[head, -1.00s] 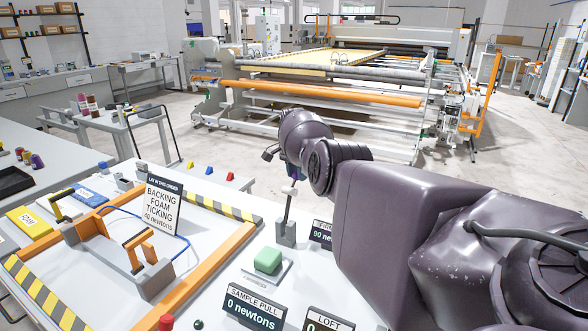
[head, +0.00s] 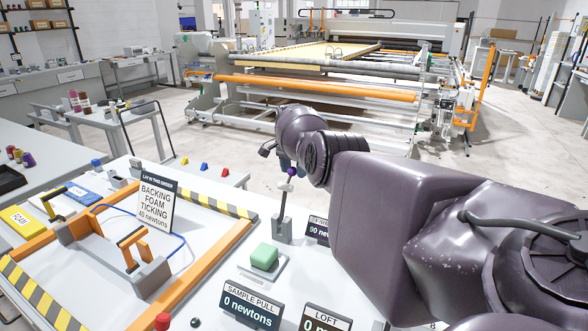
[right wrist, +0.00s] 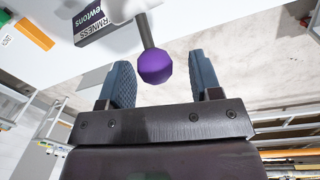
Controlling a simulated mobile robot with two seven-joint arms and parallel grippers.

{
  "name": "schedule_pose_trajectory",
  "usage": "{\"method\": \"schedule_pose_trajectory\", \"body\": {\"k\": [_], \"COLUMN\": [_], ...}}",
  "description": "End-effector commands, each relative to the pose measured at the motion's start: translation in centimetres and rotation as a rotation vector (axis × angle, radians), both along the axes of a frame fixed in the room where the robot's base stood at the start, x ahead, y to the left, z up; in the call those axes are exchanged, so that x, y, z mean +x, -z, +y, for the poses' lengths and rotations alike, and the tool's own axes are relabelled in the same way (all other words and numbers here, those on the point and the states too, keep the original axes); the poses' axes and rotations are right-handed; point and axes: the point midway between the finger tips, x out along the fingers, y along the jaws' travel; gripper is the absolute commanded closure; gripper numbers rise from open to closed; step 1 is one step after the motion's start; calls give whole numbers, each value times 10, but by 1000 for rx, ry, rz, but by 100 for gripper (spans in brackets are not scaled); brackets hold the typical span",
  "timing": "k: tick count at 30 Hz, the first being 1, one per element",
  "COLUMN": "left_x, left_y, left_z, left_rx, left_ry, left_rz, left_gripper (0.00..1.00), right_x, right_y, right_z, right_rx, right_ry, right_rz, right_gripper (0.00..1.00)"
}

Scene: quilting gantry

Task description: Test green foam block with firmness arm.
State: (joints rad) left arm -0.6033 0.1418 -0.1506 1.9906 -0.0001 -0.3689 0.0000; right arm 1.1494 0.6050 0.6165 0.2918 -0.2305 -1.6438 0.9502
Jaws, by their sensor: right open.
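The green foam block (head: 264,256) sits on a small grey plate on the white table. Behind it stands the firmness arm, a grey post (head: 282,225) with a lever topped by a purple knob (head: 292,171). In the right wrist view the purple knob (right wrist: 155,67) on its grey rod is between the tips of my right gripper (right wrist: 160,60), with a gap to each finger. The fingers are open and hold nothing. In the head view my right gripper (head: 285,161) is just above the knob, partly hidden by its own wrist. My left gripper is not in view.
A partly hidden sign (head: 317,230) stands beside the post. Sample pull (head: 251,304) and loft (head: 327,318) signs stand in front. An orange frame (head: 187,266) with a grey clamp bar lies left. My right arm covers the table's right side.

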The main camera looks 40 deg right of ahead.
Motion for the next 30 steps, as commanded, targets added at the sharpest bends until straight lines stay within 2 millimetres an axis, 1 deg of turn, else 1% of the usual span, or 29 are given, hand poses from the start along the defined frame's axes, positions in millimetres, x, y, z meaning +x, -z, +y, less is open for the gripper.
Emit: {"method": "schedule_pose_trajectory", "body": {"k": [4,7,10,15,21,25,30], "left_x": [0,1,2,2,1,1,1], "left_y": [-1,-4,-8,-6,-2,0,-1], "left_z": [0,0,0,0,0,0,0], "left_rx": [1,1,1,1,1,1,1], "left_ry": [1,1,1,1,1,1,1], "left_rz": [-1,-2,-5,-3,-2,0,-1], "left_gripper": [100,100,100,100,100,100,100], "right_x": [1,2,3,6,8,9,9], "right_y": [-5,-15,-32,-63,-92,-103,-108], "right_z": [0,0,0,1,1,1,1], "right_rx": [0,-1,-2,-1,-1,-1,-1], "right_ry": [0,0,0,0,0,0,1], "right_rz": [-1,-2,-3,-4,-2,-2,0], "right_gripper": [42,42,42,42,42,42,42]}}
